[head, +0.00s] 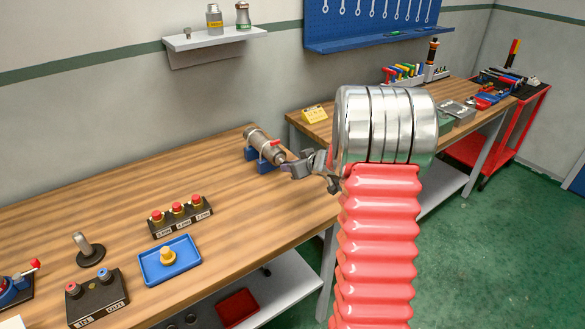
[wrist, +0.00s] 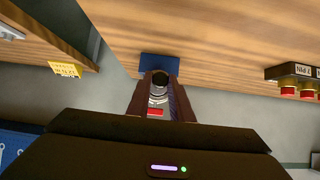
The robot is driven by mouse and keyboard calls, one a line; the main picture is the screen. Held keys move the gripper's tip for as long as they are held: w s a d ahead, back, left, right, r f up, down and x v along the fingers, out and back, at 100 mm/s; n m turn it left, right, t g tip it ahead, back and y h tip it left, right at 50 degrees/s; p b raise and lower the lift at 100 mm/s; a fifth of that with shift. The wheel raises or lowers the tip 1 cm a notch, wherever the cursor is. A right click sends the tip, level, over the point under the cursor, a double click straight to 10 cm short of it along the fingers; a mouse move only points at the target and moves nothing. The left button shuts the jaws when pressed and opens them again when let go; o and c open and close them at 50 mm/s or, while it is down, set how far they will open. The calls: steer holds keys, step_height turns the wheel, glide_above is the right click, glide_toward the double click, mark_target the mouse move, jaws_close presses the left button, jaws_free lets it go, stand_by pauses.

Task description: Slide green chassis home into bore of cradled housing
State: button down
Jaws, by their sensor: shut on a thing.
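The housing (head: 260,144) is a grey metal cylinder lying tilted in the blue cradle (head: 262,167), near the back right end of the wooden bench. A red part (head: 275,143) shows on it. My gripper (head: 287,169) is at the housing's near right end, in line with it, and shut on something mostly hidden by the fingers. In the wrist view my gripper (wrist: 158,100) has the metal housing (wrist: 159,80) between and beyond its fingers, with the blue cradle (wrist: 173,66) behind. No green surface of the chassis shows clearly, so its depth in the bore cannot be told.
On the bench are a three-button box (head: 180,215), a blue tray (head: 170,262) with a yellow knob, a metal post (head: 84,248) and a two-button box (head: 97,298). A second bench with a yellow sign (head: 314,113) stands behind my arm. The bench middle is clear.

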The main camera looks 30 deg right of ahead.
steer(key=shift+w, duration=1.15)
steer(key=c, duration=1.5)
jaws_free()
steer(key=shift+s, duration=0.2)
steer(key=v, duration=1.3)
steer(key=shift+s+r, duration=0.15)
steer(key=shift+r, duration=0.05)
